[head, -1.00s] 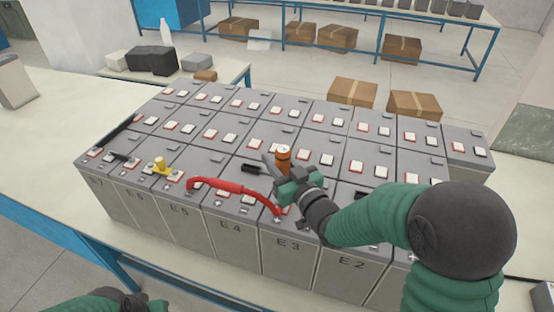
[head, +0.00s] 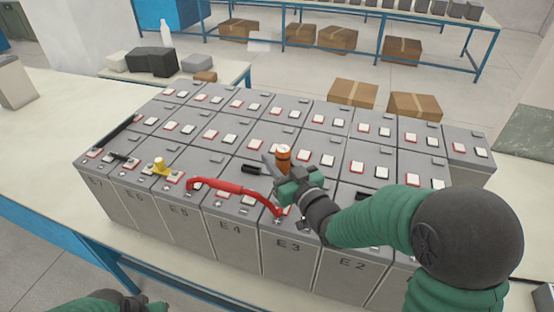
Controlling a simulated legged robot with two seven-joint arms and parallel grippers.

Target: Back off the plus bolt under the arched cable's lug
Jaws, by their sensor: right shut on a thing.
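The red arched cable (head: 235,188) spans the front row of batteries, from near E5 at its left end to E3 at its right end. My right gripper (head: 280,178) is shut on an orange tool (head: 283,158) with a pale round top, which stands roughly upright above the E3 battery (head: 287,250), beside the cable's right end. The bolt under the lug is hidden or too small to make out. My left gripper (head: 135,302) shows only in part at the bottom left edge, and its jaws are unclear.
A yellow piece (head: 160,167) sits on the front row at left, with black links (head: 124,159) beyond it. Grey batteries with red and white terminal caps fill the middle of the bench (head: 45,130). Bare bench lies left. Cardboard boxes (head: 352,93) are on the floor behind.

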